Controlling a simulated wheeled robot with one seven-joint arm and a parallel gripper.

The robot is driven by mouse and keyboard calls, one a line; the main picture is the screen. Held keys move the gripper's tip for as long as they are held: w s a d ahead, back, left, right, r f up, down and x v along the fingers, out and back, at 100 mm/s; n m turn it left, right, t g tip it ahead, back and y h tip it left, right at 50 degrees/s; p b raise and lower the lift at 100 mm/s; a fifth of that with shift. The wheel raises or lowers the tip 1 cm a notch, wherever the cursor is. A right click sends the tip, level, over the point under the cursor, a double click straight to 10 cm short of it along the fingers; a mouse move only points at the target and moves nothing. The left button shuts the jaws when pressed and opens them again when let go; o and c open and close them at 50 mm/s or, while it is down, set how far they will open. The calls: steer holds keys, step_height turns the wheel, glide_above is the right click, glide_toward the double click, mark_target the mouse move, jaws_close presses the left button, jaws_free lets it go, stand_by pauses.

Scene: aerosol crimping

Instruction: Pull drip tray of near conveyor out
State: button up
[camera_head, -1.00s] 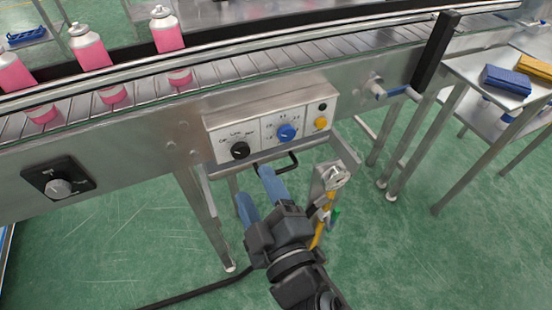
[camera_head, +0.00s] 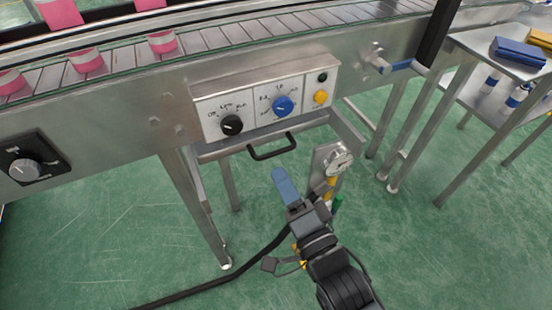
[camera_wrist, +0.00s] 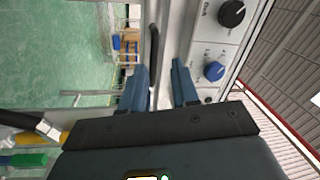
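The near conveyor's drip tray (camera_head: 218,153) shows as a thin metal front edge under the control panel. Its black bar handle (camera_head: 272,150) sticks out in front. My gripper (camera_head: 281,178) is just below and in front of the handle in the head view, with its blue fingers lined up so that one hides the other. In the wrist view the fingers of my gripper (camera_wrist: 160,72) stand apart, and the black handle (camera_wrist: 154,48) appears in the gap, nearer the left finger. I cannot tell whether the handle is between the fingers or beyond their tips.
The control panel (camera_head: 268,104) with black and blue knobs hangs above the tray. A gauge on a metal plate (camera_head: 328,170) stands right of my gripper. Conveyor legs (camera_head: 193,210) stand at left. A side table (camera_head: 480,52) is at right.

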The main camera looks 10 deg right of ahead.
mark_target(276, 151)
steer(key=w+m, duration=0.1)
steer(key=w, duration=0.1)
steer(key=w+m, duration=0.1)
steer(key=w, duration=0.2)
steer(key=w+m, duration=0.1)
steer(key=w, duration=0.2)
steer(key=shift+a+r+m+h+b, duration=0.15)
steer(key=shift+a+m+h+b, duration=0.15)
steer(key=shift+m, duration=0.1)
jaws_close()
stand_by(0.3)
